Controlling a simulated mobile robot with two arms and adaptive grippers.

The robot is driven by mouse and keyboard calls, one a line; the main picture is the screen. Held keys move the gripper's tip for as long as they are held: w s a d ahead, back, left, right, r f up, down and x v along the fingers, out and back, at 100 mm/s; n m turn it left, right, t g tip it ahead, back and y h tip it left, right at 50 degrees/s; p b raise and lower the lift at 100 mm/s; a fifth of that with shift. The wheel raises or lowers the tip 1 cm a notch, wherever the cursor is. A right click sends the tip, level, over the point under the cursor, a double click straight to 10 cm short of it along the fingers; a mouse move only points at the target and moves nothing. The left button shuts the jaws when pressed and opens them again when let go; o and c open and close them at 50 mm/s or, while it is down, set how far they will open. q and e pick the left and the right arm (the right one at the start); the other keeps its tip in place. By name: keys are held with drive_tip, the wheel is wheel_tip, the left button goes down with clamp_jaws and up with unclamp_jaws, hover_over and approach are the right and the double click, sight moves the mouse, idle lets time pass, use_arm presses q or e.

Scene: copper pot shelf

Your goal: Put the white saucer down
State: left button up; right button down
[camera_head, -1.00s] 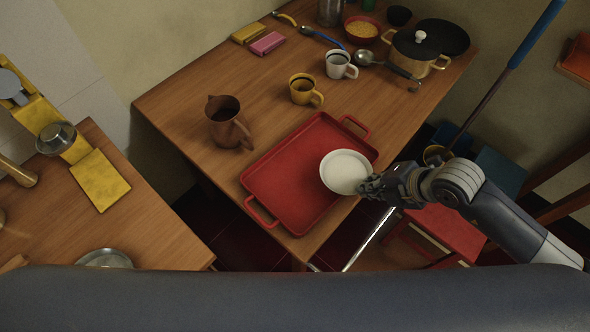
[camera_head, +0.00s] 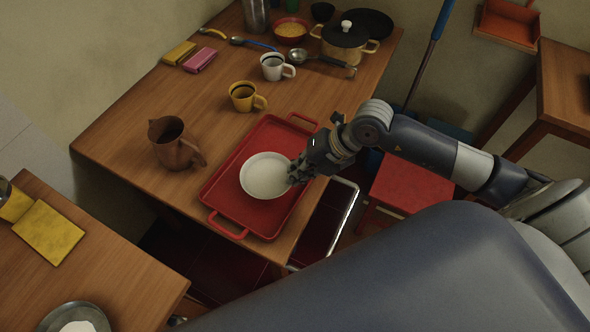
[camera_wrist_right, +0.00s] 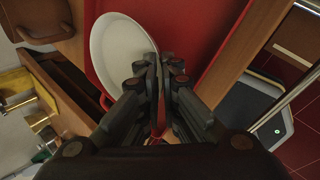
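The white saucer (camera_head: 266,176) is over the middle of the red tray (camera_head: 229,196) on the wooden table. I cannot tell whether it touches the tray or hangs just above it. My right gripper (camera_head: 298,172) is at the saucer's right rim. In the right wrist view the fingers (camera_wrist_right: 158,75) are closed on the near edge of the saucer (camera_wrist_right: 118,45), and they hide that bit of rim. My left gripper is out of view.
A brown jug (camera_head: 176,147) stands left of the tray. A yellow mug (camera_head: 243,97) and a white mug (camera_head: 273,67) stand behind it. A pot (camera_head: 343,42) and a ladle (camera_head: 318,59) are at the back. A red stool (camera_head: 411,184) is on the right.

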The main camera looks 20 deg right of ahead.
drive_tip(key=w, duration=0.2)
drive_tip(key=w+d, duration=0.1)
drive_tip(key=shift+d+f+b, duration=0.1)
drive_tip(key=shift+f+b, duration=0.15)
drive_tip(key=shift+b, duration=0.15)
drive_tip(key=shift+w+d, duration=0.15)
drive_tip(key=shift+w, duration=0.1)
drive_tip(key=shift+w+f, duration=0.1)
wheel_tip(320, 180, down, 3)
drive_tip(key=b, duration=0.3)
drive_tip(key=shift+f, duration=0.2)
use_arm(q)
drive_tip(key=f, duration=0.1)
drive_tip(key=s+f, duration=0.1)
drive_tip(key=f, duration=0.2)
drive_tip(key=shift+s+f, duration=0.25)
use_arm(e)
drive_tip(key=shift+r, duration=0.1)
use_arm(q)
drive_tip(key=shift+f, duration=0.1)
use_arm(e)
drive_tip(key=c, duration=2.1)
unclamp_jaws()
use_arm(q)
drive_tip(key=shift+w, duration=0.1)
